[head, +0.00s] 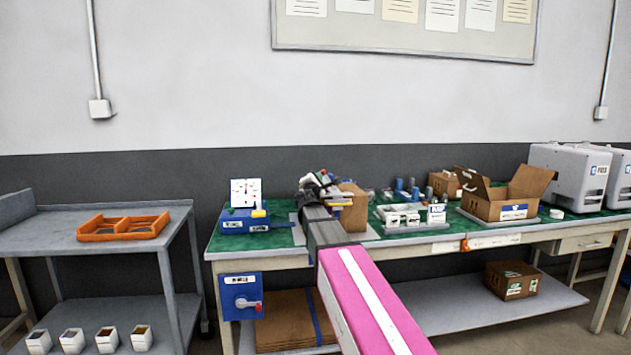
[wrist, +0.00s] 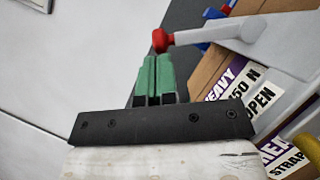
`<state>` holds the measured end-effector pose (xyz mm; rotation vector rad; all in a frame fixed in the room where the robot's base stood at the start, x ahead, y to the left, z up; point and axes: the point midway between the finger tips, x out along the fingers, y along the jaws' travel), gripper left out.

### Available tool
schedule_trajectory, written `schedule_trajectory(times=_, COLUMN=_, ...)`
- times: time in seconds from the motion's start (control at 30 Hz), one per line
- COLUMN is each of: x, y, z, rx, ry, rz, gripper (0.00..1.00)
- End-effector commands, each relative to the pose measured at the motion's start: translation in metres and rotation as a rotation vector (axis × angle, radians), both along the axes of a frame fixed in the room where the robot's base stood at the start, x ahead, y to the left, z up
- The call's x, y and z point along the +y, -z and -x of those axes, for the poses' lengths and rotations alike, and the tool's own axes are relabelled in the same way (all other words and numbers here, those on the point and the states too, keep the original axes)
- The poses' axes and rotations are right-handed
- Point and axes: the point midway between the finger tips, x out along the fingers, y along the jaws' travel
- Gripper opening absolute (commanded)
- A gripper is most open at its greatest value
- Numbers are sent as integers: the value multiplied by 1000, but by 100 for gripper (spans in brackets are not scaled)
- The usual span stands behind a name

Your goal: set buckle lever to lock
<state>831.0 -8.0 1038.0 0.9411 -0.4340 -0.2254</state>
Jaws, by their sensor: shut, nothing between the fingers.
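In the wrist view a pale grey lever (wrist: 225,33) reaches in from the right and ends in a red knob (wrist: 160,40). My gripper (wrist: 153,60) has its two green fingers together and empty. The fingertips appear just below the red knob; I cannot tell whether they touch it. A cardboard surface with a label (wrist: 240,92) reading "HEAVY", "50 N" and "OPEN" lies behind the lever. In the head view my gripper is over the green bench beside a brown carton (head: 353,210); my arm hides much of the spot, and the lever is not clear there.
On the green bench (head: 285,238), a blue box (head: 243,225) stands left and a white divided tray (head: 398,217) and an open carton (head: 500,204) stand right. A blue panel with a red-tipped handle (head: 242,297) hangs at the front. An orange tray (head: 123,227) sits on the left cart.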

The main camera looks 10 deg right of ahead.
Motion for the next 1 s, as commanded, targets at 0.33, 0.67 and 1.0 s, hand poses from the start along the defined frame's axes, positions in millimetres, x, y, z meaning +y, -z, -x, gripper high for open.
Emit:
schedule_trajectory(times=0.33, x=-1, y=-2, z=0, rx=-1, ry=0, rz=-28, gripper=0)
schedule_trajectory(times=0.67, x=-5, y=-6, z=0, rx=0, ry=1, rz=-85, gripper=0)
schedule_trajectory(times=1.0, x=-17, y=-19, z=0, rx=-2, ry=2, rz=-269, gripper=0)
